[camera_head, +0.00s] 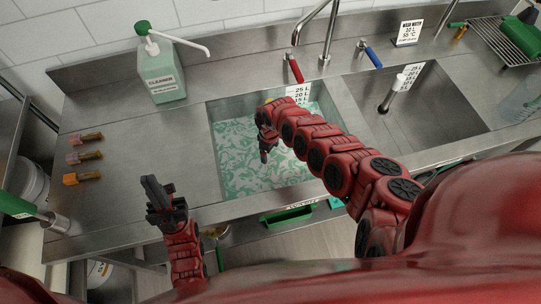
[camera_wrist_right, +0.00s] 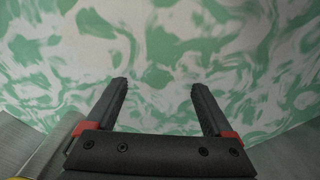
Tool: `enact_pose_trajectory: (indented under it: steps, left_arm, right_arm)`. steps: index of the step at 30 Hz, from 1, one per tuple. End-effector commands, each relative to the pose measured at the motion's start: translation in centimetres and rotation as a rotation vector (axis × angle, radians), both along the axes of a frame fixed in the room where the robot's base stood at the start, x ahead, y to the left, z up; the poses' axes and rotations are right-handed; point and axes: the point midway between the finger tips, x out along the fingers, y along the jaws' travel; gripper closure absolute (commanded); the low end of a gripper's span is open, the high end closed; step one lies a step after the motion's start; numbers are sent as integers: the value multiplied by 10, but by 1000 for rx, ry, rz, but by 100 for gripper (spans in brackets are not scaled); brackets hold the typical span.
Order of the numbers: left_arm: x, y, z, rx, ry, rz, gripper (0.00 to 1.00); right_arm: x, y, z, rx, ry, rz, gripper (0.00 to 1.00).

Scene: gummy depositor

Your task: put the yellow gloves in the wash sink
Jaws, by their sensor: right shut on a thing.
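The wash sink (camera_head: 235,108) is the left basin, with green and white foamy water in it. My right gripper (camera_head: 264,155) points down over this water. In the right wrist view its two fingers (camera_wrist_right: 160,90) stand apart over the foam, and the thing held cannot be made out. I cannot clearly see the yellow gloves. A small yellow patch shows by my right wrist at the basin's back edge, and some yellow at the lower left corner of the right wrist view. My left gripper (camera_head: 158,190) is above the counter's front edge, away from the sink; its jaw gap is unclear.
A green cleanser bottle (camera_head: 164,75) stands at the back left. Several small amber-brown items (camera_head: 84,157) lie on the left counter. A second basin (camera_head: 425,115) is to the right, with taps (camera_head: 294,68) behind. A wire rack (camera_head: 500,45) stands at the far right.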

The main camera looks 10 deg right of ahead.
Motion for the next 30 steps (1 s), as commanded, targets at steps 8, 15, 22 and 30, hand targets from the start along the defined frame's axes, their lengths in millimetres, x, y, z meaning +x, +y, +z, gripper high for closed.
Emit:
enact_pose_trajectory:
  steps: [8,15,22,30]
  left_arm:
    - [0,0,-4,0,0,0,100]
    - [0,0,-7,0,0,0,100]
    - [0,0,-7,0,0,0,100]
    - [0,0,5,0,0,0,100]
  right_arm:
    - [-1,-1,-11,-2,1,0,100]
    - [0,-1,-14,-1,0,0,10]
    - [0,-1,-14,-1,0,0,0]
    - [2,-2,9,1,-2,-2,0]
